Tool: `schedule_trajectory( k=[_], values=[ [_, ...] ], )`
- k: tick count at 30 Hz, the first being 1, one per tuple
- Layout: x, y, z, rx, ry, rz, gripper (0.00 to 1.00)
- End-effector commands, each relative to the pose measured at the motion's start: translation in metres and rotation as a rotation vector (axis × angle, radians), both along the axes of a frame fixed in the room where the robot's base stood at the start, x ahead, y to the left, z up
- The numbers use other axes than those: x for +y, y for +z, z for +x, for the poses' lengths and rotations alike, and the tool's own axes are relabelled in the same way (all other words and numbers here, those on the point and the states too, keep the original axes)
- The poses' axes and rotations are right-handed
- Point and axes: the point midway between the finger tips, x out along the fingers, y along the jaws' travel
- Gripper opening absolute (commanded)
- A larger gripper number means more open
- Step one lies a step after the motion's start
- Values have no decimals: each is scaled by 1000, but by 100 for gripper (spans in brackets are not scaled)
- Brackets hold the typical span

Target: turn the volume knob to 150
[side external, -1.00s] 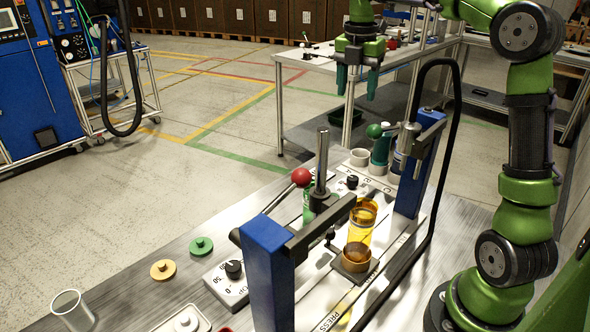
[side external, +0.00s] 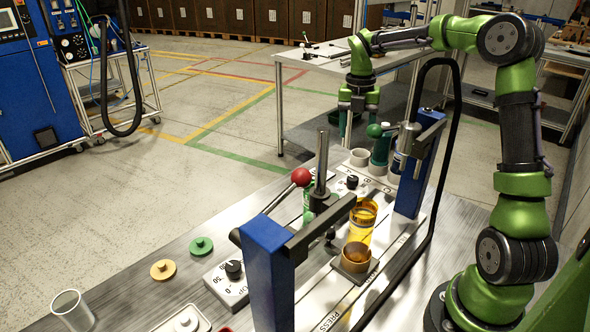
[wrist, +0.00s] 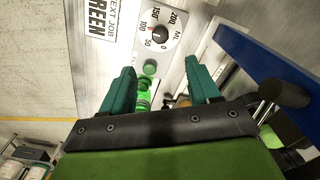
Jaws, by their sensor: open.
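The volume knob (wrist: 161,35) is black, on a round white dial marked from 0 to 200 ML, at the top of the wrist view. Its pointer is too small to read surely. A black knob on the far white panel (side external: 352,182) in the side view is likely the same one. My gripper (side external: 358,115) hangs above that far end of the bench, apart from the knob. In the wrist view its two teal fingers (wrist: 159,78) are spread, with nothing gripped between them. The knob shows beyond the fingertips.
A blue post (side external: 417,165), a green-balled lever (side external: 374,131) and a red-balled lever (side external: 301,177) stand near. An amber cup (side external: 361,222) is mid-bench. Another black knob (side external: 233,269) is on the nearer white box.

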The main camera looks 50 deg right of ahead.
Motion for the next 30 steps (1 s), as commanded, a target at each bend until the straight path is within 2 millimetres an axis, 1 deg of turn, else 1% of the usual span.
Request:
schedule_trajectory(
  k=[1, 6, 12, 15, 18, 21, 25, 30],
  values=[
    [0, -12, -1, 5, -1, 3, 61],
    [-1, -50, -2, 5, 0, 4, 61],
    [-1, -93, -3, 5, 1, 4, 61],
    [-1, -111, -3, 4, 0, 3, 61],
    [-1, -125, -4, 4, -1, 3, 61],
    [-2, -134, -4, 2, -1, 1, 61],
    [-2, -139, -4, 1, -1, 0, 61],
    [-2, -140, -4, 0, -1, 0, 61]
  ],
)
